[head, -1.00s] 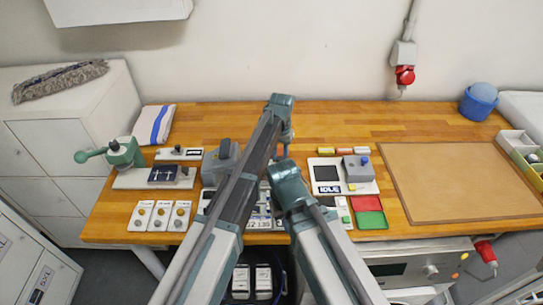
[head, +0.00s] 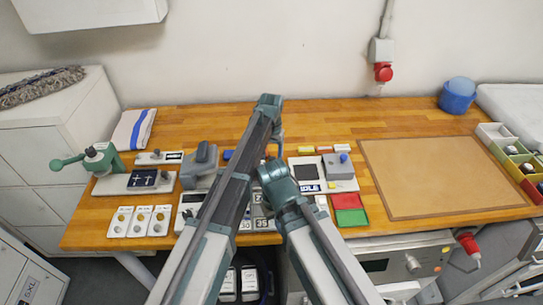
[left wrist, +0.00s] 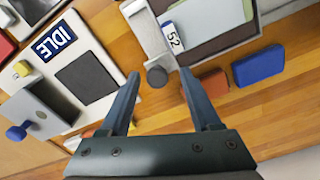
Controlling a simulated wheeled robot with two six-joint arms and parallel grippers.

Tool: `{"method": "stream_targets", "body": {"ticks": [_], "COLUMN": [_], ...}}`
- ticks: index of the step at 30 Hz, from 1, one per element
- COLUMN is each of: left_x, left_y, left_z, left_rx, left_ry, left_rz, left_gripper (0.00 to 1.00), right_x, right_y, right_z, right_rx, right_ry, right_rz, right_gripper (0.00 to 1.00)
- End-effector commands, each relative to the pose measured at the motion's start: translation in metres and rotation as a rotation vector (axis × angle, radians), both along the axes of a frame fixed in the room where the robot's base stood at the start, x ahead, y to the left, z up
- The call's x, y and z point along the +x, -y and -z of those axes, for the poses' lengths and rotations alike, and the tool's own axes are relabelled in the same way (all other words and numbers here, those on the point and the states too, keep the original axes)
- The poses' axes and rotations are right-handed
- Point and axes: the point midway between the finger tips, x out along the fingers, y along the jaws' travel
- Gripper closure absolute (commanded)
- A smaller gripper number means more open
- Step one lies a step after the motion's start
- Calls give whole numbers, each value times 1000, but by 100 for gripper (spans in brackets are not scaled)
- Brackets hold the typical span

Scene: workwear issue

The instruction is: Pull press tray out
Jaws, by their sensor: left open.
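In the left wrist view, a pale bar with a dark round knob (left wrist: 157,76) runs along the edge of a grey-green panel (left wrist: 205,22) labelled 52. I take this to be the press tray, though I cannot be sure. My left gripper (left wrist: 159,74) is open, and the knob shows between its fingertips, with no clear contact. In the head view my arms hide this spot. A grey press-like block (head: 200,165) stands just left of my left arm. My right arm comes up from below in the head view, but its fingers are hidden.
An IDLE device (head: 340,170) with a blue knob stands right of my arms; it also shows in the left wrist view (left wrist: 52,40). Red (left wrist: 205,90) and blue (left wrist: 258,66) blocks lie close by. A green-levered press (head: 100,160) is at left. A brown mat (head: 440,180) is bare.

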Motion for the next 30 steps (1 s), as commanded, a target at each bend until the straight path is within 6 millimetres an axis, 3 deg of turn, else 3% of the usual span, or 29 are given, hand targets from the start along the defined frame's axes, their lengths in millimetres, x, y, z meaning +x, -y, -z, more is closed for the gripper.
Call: {"method": "stream_targets", "body": {"ticks": [8, 14, 30], "left_x": [0, 0, 0], "left_y": [0, 0, 0], "left_z": [-5, -22, -103], "left_rx": [0, 0, 0], "left_ry": [0, 0, 0], "left_rz": [0, 0, 0], "left_gripper": [36, 36, 36], "right_x": [0, 0, 0], "right_y": [0, 0, 0], "right_z": [-5, -22, -103], "right_rx": [0, 0, 1], "right_ry": [0, 0, 0], "right_rz": [0, -1, 5], "right_gripper": [100, 100, 100]}}
